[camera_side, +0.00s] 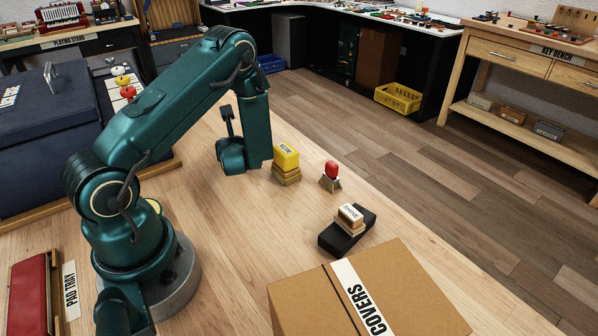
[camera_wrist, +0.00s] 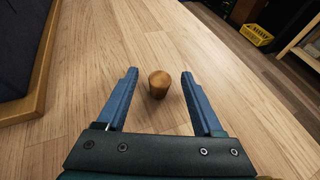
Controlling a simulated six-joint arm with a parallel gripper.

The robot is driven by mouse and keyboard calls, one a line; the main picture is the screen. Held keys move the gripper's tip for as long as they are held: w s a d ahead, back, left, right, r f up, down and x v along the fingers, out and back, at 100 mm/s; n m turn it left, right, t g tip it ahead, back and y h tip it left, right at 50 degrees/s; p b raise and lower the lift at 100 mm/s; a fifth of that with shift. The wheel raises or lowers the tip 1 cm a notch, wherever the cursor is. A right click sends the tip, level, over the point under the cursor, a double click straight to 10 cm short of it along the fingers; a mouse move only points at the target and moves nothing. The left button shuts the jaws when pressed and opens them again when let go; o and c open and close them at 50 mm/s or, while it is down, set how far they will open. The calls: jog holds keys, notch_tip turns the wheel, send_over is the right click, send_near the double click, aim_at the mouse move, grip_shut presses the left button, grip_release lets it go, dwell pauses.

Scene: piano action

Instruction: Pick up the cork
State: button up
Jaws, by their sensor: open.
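The cork (camera_wrist: 159,85) is a small brown, tapered cylinder standing upright on the wooden bench in the wrist view. My gripper (camera_wrist: 158,73) is open, with one blue finger on each side of the cork. Clear gaps show between the cork and both fingers, and nothing is held. How high the fingers are above the bench is hard to tell. In the side view I cannot make out the cork or the fingertips; my teal wrist is low over the bench there.
Right of my wrist stand a yellow block (camera_side: 286,156) on wood, a red piece (camera_side: 331,169) on a small base, and a labelled block (camera_side: 350,214) on a black block (camera_side: 340,238). A cardboard box (camera_side: 402,290) is in front.

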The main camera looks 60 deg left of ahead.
jog(key=shift+w+a+f, duration=0.2)
jog(key=shift+a, duration=0.25)
grip_shut()
jog(key=shift+r, duration=0.15)
